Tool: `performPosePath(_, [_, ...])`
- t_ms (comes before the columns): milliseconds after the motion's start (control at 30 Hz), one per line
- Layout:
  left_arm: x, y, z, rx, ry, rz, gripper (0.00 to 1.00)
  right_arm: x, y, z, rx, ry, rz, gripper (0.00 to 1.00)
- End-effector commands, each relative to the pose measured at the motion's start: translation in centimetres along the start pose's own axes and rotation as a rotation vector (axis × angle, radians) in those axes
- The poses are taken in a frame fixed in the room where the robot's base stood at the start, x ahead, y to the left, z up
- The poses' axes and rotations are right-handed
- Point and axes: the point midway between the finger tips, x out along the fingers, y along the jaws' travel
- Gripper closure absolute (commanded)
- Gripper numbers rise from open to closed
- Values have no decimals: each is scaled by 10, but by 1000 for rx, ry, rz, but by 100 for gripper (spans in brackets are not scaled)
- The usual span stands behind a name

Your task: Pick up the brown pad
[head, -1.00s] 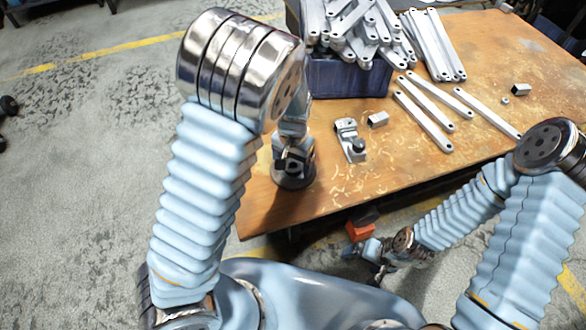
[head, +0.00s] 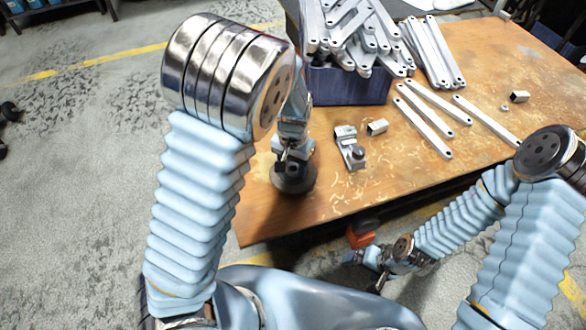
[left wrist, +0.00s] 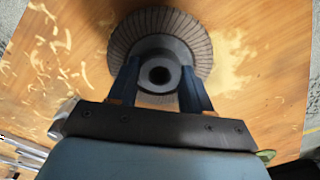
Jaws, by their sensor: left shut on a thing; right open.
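The brown pad (head: 293,179) is a dark round disc near the left edge of the wooden table in the head view. In the left wrist view the pad (left wrist: 124,42) has a ribbed grey-brown rim and a raised round hub with a dark hole. My left gripper (head: 292,158) is above it, pointing down. Its two dark fingers (left wrist: 160,82) are shut on the hub, one on each side. I cannot tell whether the pad touches the table. My right gripper (head: 368,270) is open, low in front of the table edge, away from the pad.
A dark blue bin (head: 346,85) heaped with metal brackets stands at the back of the table (head: 330,205). A metal clamp-like part (head: 349,147) and a small block (head: 377,127) lie right of the pad. Several flat bars lie farther right. An orange object (head: 360,236) is below the front edge.

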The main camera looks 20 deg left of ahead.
Motion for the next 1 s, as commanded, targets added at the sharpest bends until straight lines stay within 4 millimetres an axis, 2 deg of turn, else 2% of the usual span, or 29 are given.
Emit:
performPosePath(67, [-18, 1, 0, 1, 5, 2, 83, -3, -1, 0, 0, 0, 0, 7])
performPosePath(333, [-80, 49, 32, 8, 4, 3, 83, -16, -7, 0, -2, -1, -2, 7])
performPosePath(500, [-96, 84, 58, 5, 3, 2, 83, -19, -8, 0, -3, -2, -2, 7])
performPosePath(633, [-106, 102, 70, 3, 2, 2, 83, -21, -9, 0, -3, -2, -2, 7])
performPosePath(800, [-111, 113, 78, 0, 2, 0, 83, -21, -9, 0, -3, -2, -3, 7])
performPosePath(1000, [-112, 115, 80, -1, 1, 0, 83, -21, -9, 0, -4, -3, -3, 7])
